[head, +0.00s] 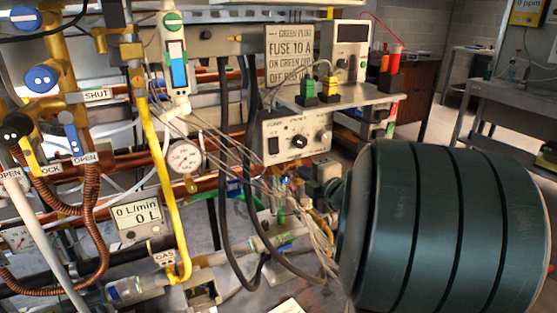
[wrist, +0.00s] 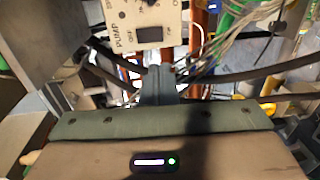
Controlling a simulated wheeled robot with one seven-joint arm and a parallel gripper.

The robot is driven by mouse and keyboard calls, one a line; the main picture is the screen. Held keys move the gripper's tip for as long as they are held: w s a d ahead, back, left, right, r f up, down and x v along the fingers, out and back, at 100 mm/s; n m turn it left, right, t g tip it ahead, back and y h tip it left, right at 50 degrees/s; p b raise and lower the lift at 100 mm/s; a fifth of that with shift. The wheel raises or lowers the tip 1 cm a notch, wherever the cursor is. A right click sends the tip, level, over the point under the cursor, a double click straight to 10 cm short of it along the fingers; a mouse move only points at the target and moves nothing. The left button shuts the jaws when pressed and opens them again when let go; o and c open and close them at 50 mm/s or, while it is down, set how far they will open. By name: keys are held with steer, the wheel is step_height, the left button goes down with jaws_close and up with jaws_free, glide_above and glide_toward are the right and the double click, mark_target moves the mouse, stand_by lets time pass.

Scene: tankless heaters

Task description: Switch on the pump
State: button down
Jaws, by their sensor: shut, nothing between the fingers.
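The pump control box (head: 297,138) is a pale panel on the rig, with a dark rocker switch (head: 273,145) at its left and black knobs to the right. In the wrist view, the panel labelled PUMP (wrist: 120,22) is at the top, turned sideways. Its black switch (wrist: 148,35) sits between small labels that look like OFF and ON. My gripper (wrist: 161,72) is shut and empty, its fingertips just below the switch in the picture. I cannot tell whether they touch the panel. The fingers are not clearly seen in the head view. Which way the rocker is pressed is too small to tell.
A shelf (head: 345,97) with green and yellow plugs (head: 307,87) is above the box. A sign (head: 290,55) stands behind it. Thin wires (head: 235,150), black hoses and a yellow pipe (head: 155,170) crowd the left. A pressure gauge (head: 185,157) is left of the box.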

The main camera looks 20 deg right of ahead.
mark_target(276, 153)
steer(key=w+b, duration=0.1)
steer(key=w, duration=0.3)
steer(key=w+f+b, duration=0.1)
steer(key=w, duration=0.4)
steer(key=w+b, duration=0.1)
steer(key=w, duration=0.4)
steer(key=shift+a+f, duration=0.3)
steer(key=shift+f, duration=0.05)
steer(key=shift+d+f+b, duration=0.1)
steer(key=shift+d+b, duration=0.05)
steer(key=shift+b, duration=0.15)
